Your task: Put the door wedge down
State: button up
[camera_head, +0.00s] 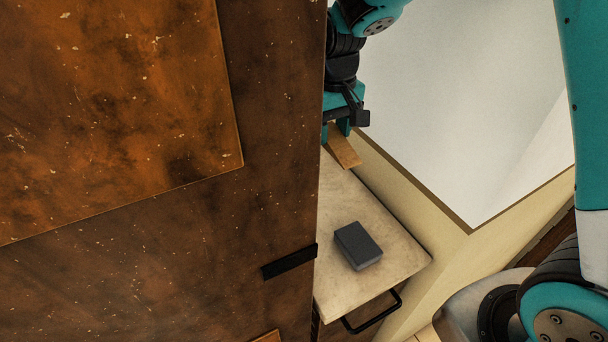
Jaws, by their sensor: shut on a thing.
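My gripper (338,127) is at the top middle, partly hidden by the edge of a brown wooden panel. It is shut on a flat, light-brown wooden piece, which looks like the door wedge (345,148). The wedge points down and to the right, over the back of a pale stone-like worktop (338,200). Its upper end is hidden by the gripper and the panel. I cannot tell whether the wedge touches the worktop.
A dark grey block (358,246) lies on the worktop, nearer than the wedge. The large brown panel (270,190) with a black handle (289,262) covers the left side. A black bar handle (372,313) sits below the worktop's front edge. Bare worktop shows between block and wedge.

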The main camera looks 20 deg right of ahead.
aim_at(324, 207)
jog(key=shift+w+f, duration=0.25)
notch_tip(324, 207, down, 20)
jog(key=p, duration=0.3)
jog(key=shift+w+r, duration=0.1)
jog(key=shift+r, duration=0.15)
jog(key=shift+f, duration=0.2)
jog(key=o, duration=0.9)
jog(key=shift+r, duration=0.15)
